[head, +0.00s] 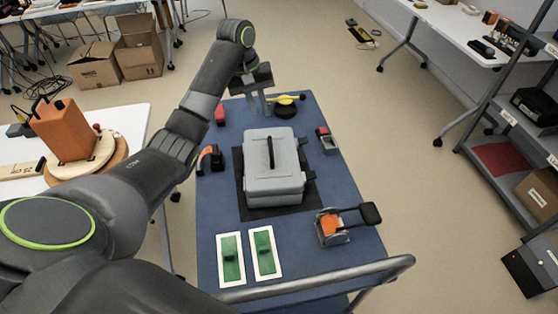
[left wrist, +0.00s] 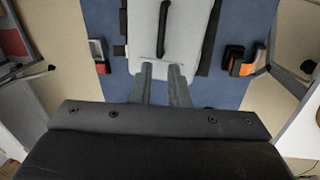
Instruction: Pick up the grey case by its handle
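The grey case (head: 272,185) lies flat on a dark mat (head: 243,200) on the blue-topped cart (head: 350,205). Its black handle (head: 270,152) runs lengthwise along the top. My left gripper (head: 258,108) is over the far part of the cart, beyond the case's far end, with its fingers pointing down. In the left wrist view my left gripper (left wrist: 160,68) shows two fingers apart with nothing between them. There the case (left wrist: 146,45) and its handle (left wrist: 163,30) lie ahead of the fingertips, apart from them. My right gripper is not in view.
An orange-and-black tool (head: 210,160) and a red-and-grey item (head: 326,140) flank the case. An orange-and-grey device (head: 331,226) with a black lever and two green panels (head: 231,258) are nearer. A yellow-and-black item (head: 287,102) lies near my left gripper. A metal rail (head: 320,280) crosses the front.

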